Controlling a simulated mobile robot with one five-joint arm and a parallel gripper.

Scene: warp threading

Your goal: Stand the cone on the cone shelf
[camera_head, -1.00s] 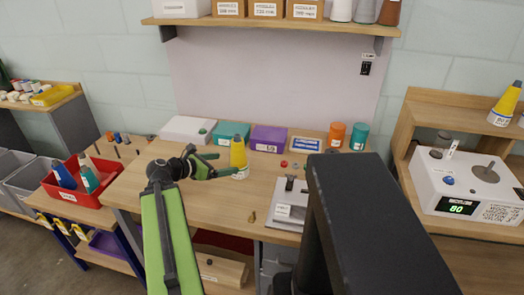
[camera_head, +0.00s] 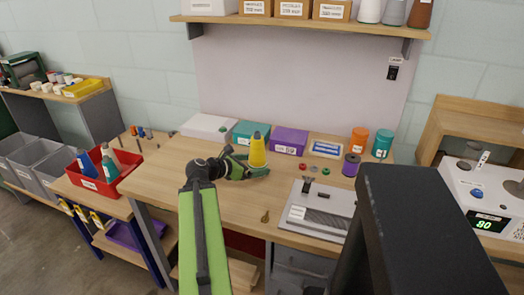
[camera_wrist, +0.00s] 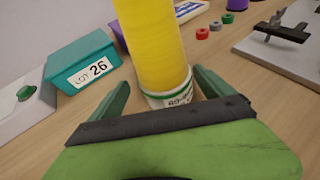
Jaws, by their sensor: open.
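In the wrist view the cone (camera_wrist: 152,45) rises between the open jaws (camera_wrist: 160,80), one finger on each side. The near part of its base is hidden behind the gripper; I cannot tell whether a finger touches it. A wall shelf (camera_head: 345,26) above the bench holds white, grey and brown cones at its right part, cut off by the picture's top.
Behind the cone are a teal box (camera_head: 250,132), a purple box (camera_head: 289,141) and a white device (camera_head: 207,127). A purple spool (camera_head: 351,165) and a metal fixture (camera_head: 318,210) lie to the right. Red bin (camera_head: 103,175) at left. My dark body part blocks the lower right.

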